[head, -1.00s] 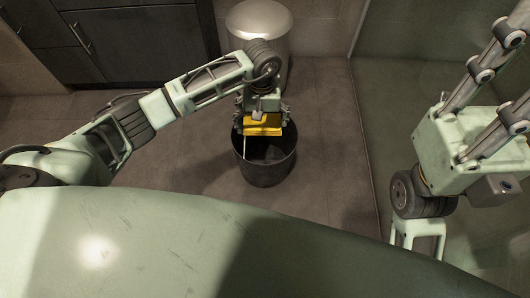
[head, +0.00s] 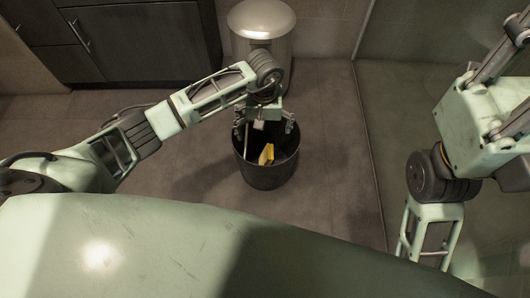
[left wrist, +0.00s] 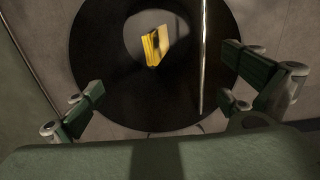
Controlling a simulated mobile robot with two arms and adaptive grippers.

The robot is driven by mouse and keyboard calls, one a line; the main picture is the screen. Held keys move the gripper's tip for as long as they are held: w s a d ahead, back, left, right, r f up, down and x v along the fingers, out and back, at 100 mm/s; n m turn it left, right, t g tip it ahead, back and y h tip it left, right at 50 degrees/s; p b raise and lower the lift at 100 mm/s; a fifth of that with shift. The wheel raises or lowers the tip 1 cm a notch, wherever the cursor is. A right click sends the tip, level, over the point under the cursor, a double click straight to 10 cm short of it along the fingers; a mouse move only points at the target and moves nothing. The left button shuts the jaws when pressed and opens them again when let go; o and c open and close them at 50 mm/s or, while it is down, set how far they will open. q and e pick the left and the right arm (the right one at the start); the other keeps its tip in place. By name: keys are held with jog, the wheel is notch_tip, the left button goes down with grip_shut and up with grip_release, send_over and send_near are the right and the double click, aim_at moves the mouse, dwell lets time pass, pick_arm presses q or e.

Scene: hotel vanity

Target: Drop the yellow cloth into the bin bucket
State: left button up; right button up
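The yellow cloth (head: 266,154) is inside the black bin bucket (head: 268,178), below my left gripper. In the left wrist view the cloth (left wrist: 156,46) shows tilted within the round bucket (left wrist: 105,60), apart from both fingers. I cannot tell whether it rests on the bottom. My left gripper (head: 265,126) is over the bucket's mouth with its fingers spread. It also shows open and empty in the left wrist view (left wrist: 172,92). My right arm is at the right of the head view, but its gripper is out of the picture.
A thin light rod (left wrist: 202,60) stands in the bucket near its right side in the left wrist view. A rounded metal bin (head: 262,30) stands behind the bucket. A dark cabinet (head: 140,45) is at the back left. Tiled floor around the bucket is clear.

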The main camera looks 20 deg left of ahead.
pick_arm(q)
jog(key=shift+r, duration=0.1)
notch_tip(320, 180, up, 12)
dwell(0.5)
dwell(0.4)
